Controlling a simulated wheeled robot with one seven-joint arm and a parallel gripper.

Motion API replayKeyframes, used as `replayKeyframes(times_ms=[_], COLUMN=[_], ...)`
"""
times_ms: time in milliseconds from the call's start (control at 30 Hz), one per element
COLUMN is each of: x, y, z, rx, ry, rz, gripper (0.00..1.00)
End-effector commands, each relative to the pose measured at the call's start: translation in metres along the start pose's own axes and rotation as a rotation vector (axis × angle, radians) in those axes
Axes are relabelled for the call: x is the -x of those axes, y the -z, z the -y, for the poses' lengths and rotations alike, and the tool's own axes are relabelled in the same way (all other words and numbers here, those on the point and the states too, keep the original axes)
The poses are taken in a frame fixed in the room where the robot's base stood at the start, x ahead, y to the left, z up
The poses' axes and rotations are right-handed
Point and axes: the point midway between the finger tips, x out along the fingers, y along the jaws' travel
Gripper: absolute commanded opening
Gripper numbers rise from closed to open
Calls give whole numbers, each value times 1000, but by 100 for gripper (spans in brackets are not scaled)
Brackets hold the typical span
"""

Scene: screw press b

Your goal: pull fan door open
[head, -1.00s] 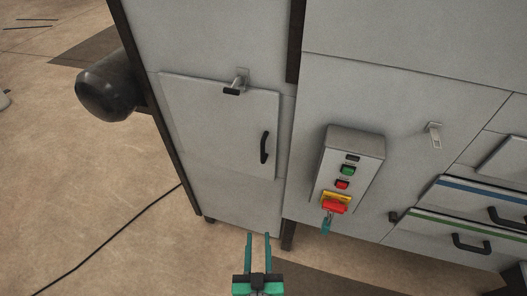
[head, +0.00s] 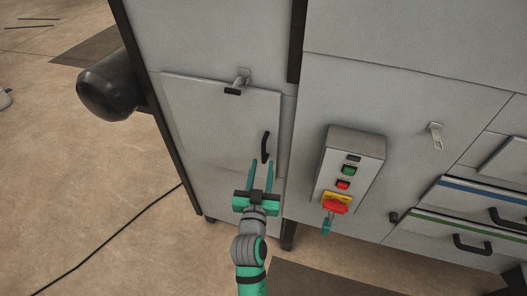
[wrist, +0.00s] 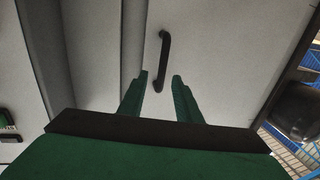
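The fan door (head: 205,125) is a grey panel low on the left cabinet, and it looks shut. It also fills the right of the wrist view (wrist: 230,60). Its black bar handle (head: 265,147) stands upright near the door's right edge. In the wrist view the handle (wrist: 165,55) is in line with the gap between my fingers. My gripper (head: 262,163) is open and empty, with its fingertips around the handle's lower end in the picture. I cannot tell whether they touch it. A latch with a black grip (head: 233,91) sits at the door's top edge.
A grey control box (head: 347,170) with buttons, a red switch and a hanging key sticks out to the right of the door. A black motor-like cylinder (head: 108,88) juts out at left. A cable (head: 110,240) lies on the open floor at left.

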Motion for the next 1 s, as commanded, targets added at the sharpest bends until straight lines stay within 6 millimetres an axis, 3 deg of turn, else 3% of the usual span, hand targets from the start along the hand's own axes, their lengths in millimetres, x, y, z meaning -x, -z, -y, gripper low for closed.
replayKeyframes(times_ms=[200,400,867,1000], x=[-38,-63,-74,-74], y=[1,0,0,0], z=[5,5,4,3], rx=[0,0,0,0], ry=[7,8,6,5], rz=[-1,0,0,0], gripper=[31,31,31,2])
